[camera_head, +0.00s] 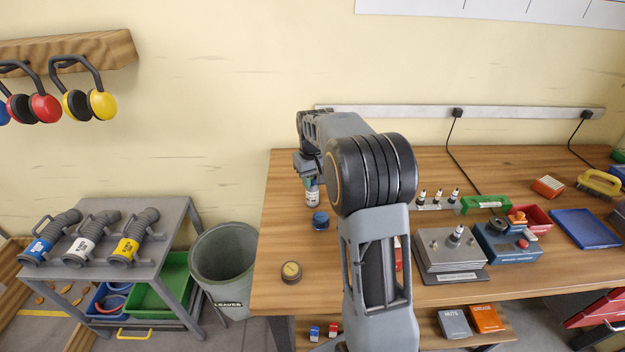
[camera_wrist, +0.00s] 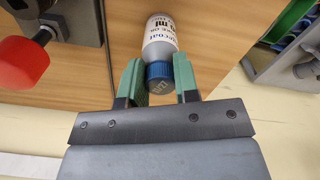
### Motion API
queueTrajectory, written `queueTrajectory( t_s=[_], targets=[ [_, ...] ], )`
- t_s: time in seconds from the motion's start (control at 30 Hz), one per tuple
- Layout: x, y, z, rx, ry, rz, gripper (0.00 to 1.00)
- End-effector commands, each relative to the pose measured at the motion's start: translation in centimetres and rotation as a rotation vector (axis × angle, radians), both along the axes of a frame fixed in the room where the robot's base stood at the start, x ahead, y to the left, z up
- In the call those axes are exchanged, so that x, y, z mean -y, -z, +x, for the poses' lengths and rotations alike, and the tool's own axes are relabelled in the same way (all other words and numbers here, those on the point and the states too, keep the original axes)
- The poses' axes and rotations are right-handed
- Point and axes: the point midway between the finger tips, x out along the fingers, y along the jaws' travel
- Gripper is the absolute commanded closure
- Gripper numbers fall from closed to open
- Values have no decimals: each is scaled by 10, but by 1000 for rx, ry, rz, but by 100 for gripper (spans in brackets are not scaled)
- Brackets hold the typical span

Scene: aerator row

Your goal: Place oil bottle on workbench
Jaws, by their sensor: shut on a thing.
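The oil bottle (camera_head: 312,194) has a white printed label and a blue cap, which shows in the wrist view (camera_wrist: 160,76). My gripper (camera_head: 308,176) is at the back left of the wooden workbench (camera_head: 335,255). In the wrist view my gripper (camera_wrist: 159,82) has its green fingers on both sides of the bottle at the cap end, shut on it. The bottle looks upright over the bench top in the head view. I cannot tell whether its base touches the wood. My arm hides part of the bench's middle.
A blue round container (camera_head: 320,219) stands just in front of the bottle, and a brown tin (camera_head: 291,271) sits near the front left edge. A metal block (camera_head: 450,250), blue box (camera_head: 508,243) and blue tray (camera_head: 585,229) occupy the right. Bare wood lies around the tin.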

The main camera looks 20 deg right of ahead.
Motion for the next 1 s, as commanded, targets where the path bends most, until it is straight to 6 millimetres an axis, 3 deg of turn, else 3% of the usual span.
queueTrajectory(
  t_s=[0.1,0.13,0.37,0.73,1.0],
  targets=[
    [0,3,0,0,0,0,100],
    [0,2,0,0,0,0,68],
    [0,2,0,0,0,0,46],
    [0,-6,0,1,0,0,45],
    [0,-54,1,4,0,-1,45]
  ],
)
